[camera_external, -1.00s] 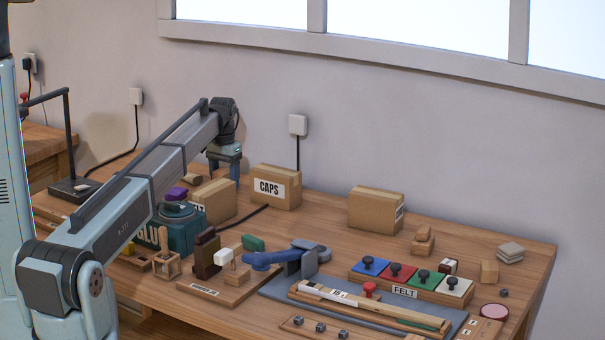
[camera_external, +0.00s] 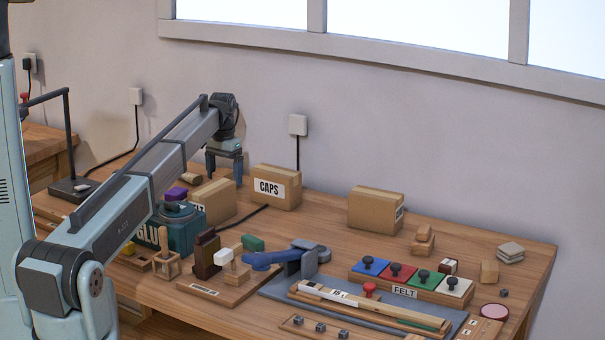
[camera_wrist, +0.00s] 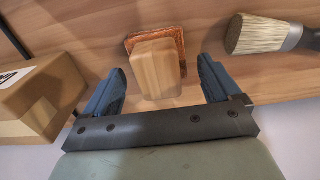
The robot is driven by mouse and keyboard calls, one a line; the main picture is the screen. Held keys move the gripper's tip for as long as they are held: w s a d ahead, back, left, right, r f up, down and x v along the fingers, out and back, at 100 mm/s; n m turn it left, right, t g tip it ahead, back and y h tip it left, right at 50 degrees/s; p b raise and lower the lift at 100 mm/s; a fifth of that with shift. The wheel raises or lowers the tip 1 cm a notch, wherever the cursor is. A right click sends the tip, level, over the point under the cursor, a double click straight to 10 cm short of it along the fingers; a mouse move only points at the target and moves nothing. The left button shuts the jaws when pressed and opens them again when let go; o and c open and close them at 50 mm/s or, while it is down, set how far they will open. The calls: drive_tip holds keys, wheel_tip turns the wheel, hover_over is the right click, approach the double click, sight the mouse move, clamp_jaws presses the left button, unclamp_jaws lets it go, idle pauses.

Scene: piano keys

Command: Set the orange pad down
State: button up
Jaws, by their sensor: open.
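The orange pad (camera_wrist: 178,36) shows in the wrist view as a rust-orange layer under a pale wooden block (camera_wrist: 158,70). It appears to rest on the wooden bench. My gripper (camera_wrist: 160,72) is open, with one blue finger on each side of the block and a gap on both sides. In the external view my gripper (camera_external: 224,172) points down near the back wall, behind the cardboard boxes. The pad is hidden there.
A cardboard box (camera_wrist: 40,100) stands close to the left finger in the wrist view. A brush (camera_wrist: 262,36) with pale bristles lies at the right. In the external view, the CAPS box (camera_external: 276,187) stands right of my gripper, and a green GLUE container (camera_external: 183,232) in front.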

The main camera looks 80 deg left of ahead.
sight(224, 170)
wheel_tip(224, 170, up, 11)
idle(0.4)
drive_tip(key=shift+f, duration=0.15)
